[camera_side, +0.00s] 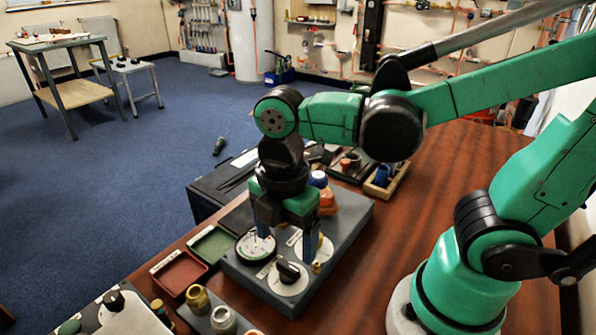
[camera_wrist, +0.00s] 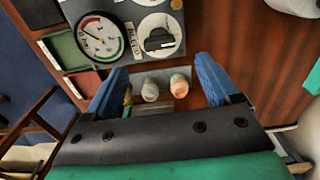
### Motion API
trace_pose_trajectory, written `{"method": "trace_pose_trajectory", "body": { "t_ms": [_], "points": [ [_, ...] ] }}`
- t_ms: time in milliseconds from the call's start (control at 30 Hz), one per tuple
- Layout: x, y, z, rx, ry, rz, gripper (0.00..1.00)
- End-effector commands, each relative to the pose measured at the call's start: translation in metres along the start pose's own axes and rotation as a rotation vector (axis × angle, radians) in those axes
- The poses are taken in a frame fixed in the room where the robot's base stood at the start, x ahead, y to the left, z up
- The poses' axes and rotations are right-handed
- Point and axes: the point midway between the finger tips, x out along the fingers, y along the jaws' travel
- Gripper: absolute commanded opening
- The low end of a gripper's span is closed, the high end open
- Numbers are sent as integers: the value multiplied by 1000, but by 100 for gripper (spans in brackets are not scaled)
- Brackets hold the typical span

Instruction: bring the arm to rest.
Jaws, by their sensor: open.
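My gripper (camera_side: 287,236) points down over the grey manifold block (camera_side: 345,237) in the side view, with its two blue fingers apart and nothing seen between them. The block carries a round pressure gauge (camera_side: 256,246) and a white dial with a black knob (camera_side: 289,273). The left finger overlaps the gauge in the picture; I cannot tell if it touches. In the wrist view my open gripper (camera_wrist: 162,66) shows the gauge (camera_wrist: 99,38) and the black knob (camera_wrist: 158,40) beyond the fingertips.
A red tray (camera_side: 180,273) and a green tray (camera_side: 212,245) lie left of the block. A brass fitting (camera_side: 197,298) and a silver fitting (camera_side: 223,319) stand in front. A wooden box (camera_side: 384,183) with a blue part stands behind. The brown table (camera_side: 450,165) is clear at right.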

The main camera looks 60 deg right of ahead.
Motion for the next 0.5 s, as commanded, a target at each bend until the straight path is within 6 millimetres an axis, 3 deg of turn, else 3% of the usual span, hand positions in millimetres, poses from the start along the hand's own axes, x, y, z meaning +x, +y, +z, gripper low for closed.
{"method": "trace_pose_trajectory", "body": {
  "t_ms": [300,367,500],
  "points": [
    [0,1,2,38,5,14,82],
    [-1,4,6,127,17,47,82],
    [-6,18,24,544,98,193,82]
  ]
}}
